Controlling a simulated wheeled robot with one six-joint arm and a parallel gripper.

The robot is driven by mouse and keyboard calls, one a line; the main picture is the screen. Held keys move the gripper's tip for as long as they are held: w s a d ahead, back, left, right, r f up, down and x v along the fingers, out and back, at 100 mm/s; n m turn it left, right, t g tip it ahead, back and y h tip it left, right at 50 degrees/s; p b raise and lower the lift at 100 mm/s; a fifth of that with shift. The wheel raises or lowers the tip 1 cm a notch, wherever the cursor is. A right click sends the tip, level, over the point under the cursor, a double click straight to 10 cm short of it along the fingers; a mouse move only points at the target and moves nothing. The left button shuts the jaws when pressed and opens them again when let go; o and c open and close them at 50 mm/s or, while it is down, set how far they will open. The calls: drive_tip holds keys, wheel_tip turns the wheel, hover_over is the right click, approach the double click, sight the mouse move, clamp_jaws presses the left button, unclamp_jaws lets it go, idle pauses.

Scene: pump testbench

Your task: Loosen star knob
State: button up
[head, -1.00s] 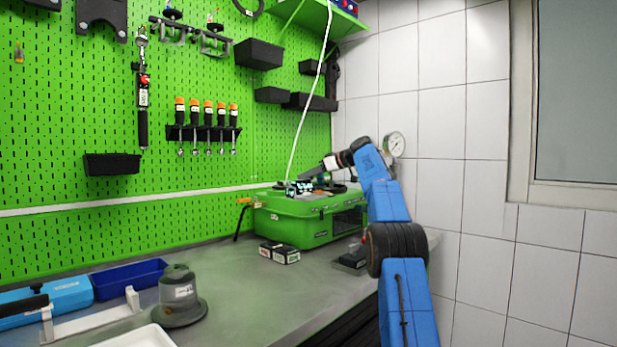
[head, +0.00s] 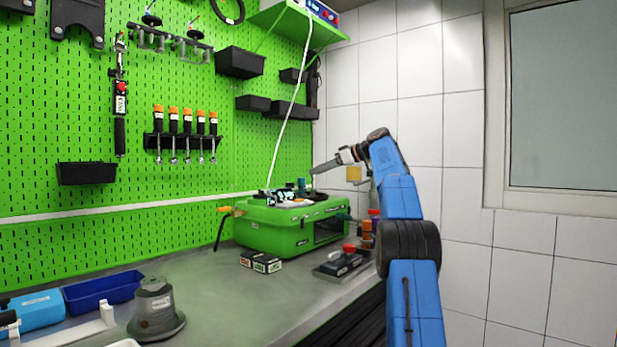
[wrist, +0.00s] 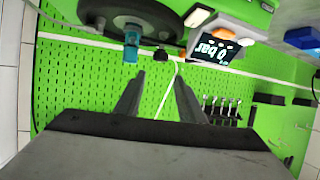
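A green pump test case (head: 275,235) stands on the bench below my gripper. A teal post (head: 301,184) rises from the case top. I cannot tell which part is the star knob. My gripper (wrist: 158,98) has its fingers apart with nothing between them. In the head view my gripper (head: 316,168) is above the case's right side.
A white hose (head: 288,130) hangs down to the case. Small boxes (head: 260,261) and a dark block with a red top (head: 342,262) are in front of the case. A grey knob-shaped device (head: 155,308) stands at front left. The middle bench is clear.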

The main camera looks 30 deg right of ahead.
drive_tip(key=shift+v, duration=1.4)
drive_tip(key=shift+d, duration=0.1)
